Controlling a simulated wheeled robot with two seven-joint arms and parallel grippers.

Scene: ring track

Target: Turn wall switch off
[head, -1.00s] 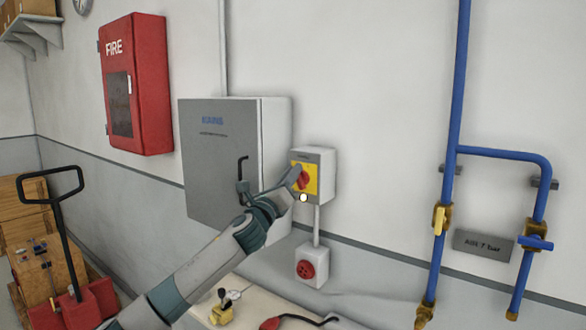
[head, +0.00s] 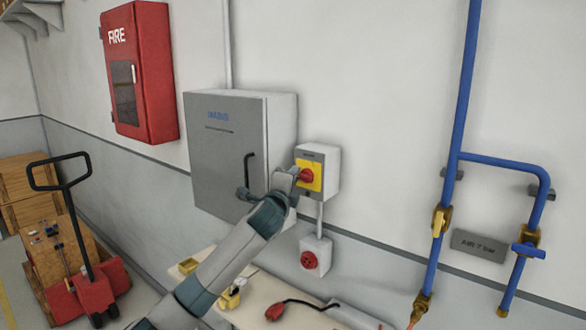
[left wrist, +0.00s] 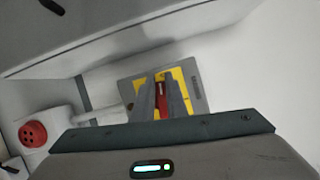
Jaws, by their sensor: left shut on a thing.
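The wall switch is a grey box with a yellow plate (head: 317,178) and a red knob (head: 305,175), mounted right of the grey cabinet. My left gripper (head: 296,177) reaches it from the lower left. In the left wrist view the two fingers (left wrist: 161,101) stand on either side of the red knob (left wrist: 163,84), over the yellow plate (left wrist: 124,92). The gripper is shut on the knob. The fingers hide part of the knob, so its exact angle is hard to read. My right gripper is not in view.
The grey cabinet (head: 225,150) with a black handle stands close left of the switch. Blue pipes (head: 452,180) run at the right.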

